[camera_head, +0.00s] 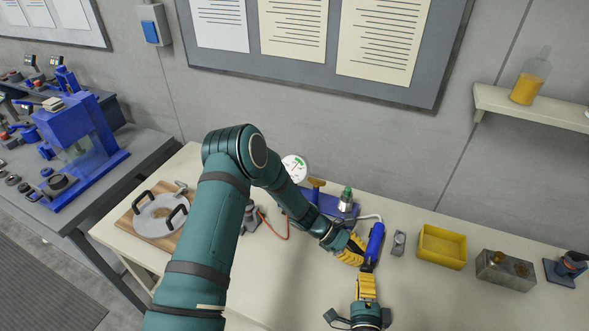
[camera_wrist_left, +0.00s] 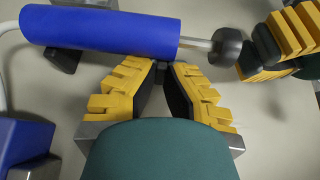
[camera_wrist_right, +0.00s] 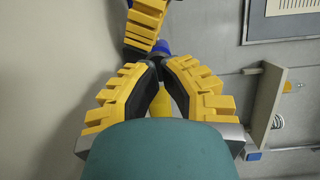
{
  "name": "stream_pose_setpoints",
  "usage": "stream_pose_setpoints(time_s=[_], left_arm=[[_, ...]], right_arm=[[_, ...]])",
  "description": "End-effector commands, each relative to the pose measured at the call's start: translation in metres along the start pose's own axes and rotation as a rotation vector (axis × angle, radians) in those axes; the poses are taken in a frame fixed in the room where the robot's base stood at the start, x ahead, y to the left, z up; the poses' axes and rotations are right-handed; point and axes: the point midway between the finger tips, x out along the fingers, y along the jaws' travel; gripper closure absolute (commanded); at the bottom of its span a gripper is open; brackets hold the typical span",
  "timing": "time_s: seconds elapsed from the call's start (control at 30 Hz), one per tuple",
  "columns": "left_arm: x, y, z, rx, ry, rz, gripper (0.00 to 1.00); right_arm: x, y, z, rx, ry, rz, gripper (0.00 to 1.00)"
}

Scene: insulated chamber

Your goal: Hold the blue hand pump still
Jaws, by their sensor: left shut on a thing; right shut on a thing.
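The blue hand pump (camera_head: 375,243) stands off the wall side of the table, its barrel slanting in the head view. In the left wrist view the blue barrel (camera_wrist_left: 100,32) lies across the top, with a grey rod and a black knob (camera_wrist_left: 228,48) at its right end. My left gripper (camera_head: 362,256) is shut on the barrel near its rod end; the left wrist view shows its fingertips (camera_wrist_left: 160,66) against it. My right gripper (camera_head: 367,274) is just below, shut at the pump's knob end. Its fingers (camera_wrist_right: 161,72) hide the exact contact in the right wrist view.
A white hose links the pump to a blue device (camera_head: 346,206) with a grey cone. A dial gauge (camera_head: 295,168) stands behind my left arm. A yellow bin (camera_head: 442,247) and a metal box (camera_head: 506,269) stand to the right. A round plate (camera_head: 160,215) lies at left.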

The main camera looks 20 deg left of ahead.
Motion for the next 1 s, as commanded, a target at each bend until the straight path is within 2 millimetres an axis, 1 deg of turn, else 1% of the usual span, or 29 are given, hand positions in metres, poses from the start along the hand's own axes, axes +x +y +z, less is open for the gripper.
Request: stream_pose_setpoints(time_s=[0.3, 0.5, 1.0], left_arm=[[0.0, 0.0, 0.001, 0.001, -0.001, 0.0, 1.0], [0.0, 0.0, 0.001, 0.001, -0.001, 0.0, 1.0], [0.0, 0.0, 0.001, 0.001, -0.001, 0.0, 1.0]], right_arm=[[-0.027, -0.011, 0.009, 0.002, -0.003, 0.001, 1.0], [-0.039, -0.016, 0.012, 0.0, -0.002, 0.002, 1.0], [-0.041, -0.017, 0.012, 0.0, -0.001, 0.001, 1.0]])
